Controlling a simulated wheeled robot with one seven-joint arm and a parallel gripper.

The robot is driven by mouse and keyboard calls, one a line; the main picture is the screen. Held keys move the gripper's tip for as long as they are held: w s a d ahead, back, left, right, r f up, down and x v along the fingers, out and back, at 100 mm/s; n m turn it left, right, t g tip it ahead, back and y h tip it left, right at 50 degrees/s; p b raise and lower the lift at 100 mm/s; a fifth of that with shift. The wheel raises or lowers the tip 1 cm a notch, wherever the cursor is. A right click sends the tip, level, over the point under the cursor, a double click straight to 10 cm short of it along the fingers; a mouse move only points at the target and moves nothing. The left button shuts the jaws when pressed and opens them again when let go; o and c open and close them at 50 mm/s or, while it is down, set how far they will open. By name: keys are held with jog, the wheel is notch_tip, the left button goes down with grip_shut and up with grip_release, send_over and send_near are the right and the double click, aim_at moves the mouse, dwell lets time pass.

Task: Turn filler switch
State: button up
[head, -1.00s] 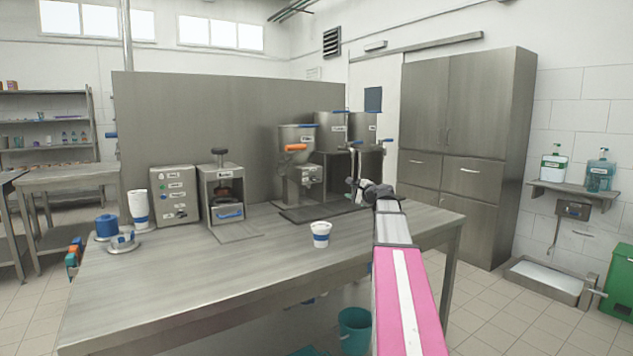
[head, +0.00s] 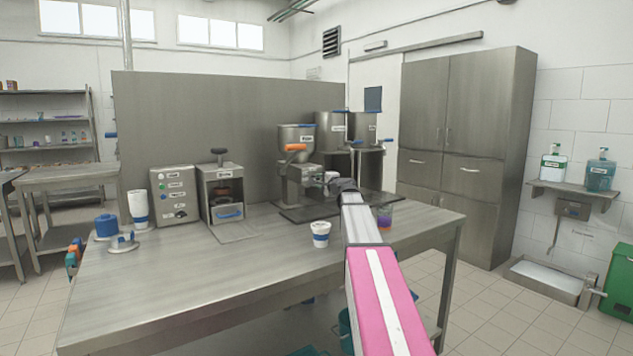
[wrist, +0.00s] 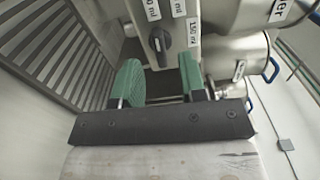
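The filler (head: 296,137) stands on the table, with a steel hopper on top and an orange-handled lever (head: 296,147). Its control box (head: 312,173) shows just beyond my gripper (head: 334,181). In the wrist view, the black filler switch (wrist: 158,40) sits on the box face at top centre, with volume labels around it, one reading 150 ml. The green fingers of my gripper (wrist: 160,80) are apart with nothing between them. They straddle the line to the switch, which appears beyond them; I cannot tell the exact distance. In the head view the fingers are hard to make out.
A white and blue cup (head: 320,233) stands on the table left of my arm. A purple-and-orange container (head: 384,217) stands right of it. The sealing machine (head: 223,192) and button box (head: 174,195) are farther left. Steel pots (head: 331,130) stand behind the filler.

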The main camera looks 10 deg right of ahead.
aim_at(316, 178)
jog(key=x, duration=0.3)
jog(key=shift+w+a, duration=0.1)
jog(key=shift+w, duration=0.25)
grip_shut()
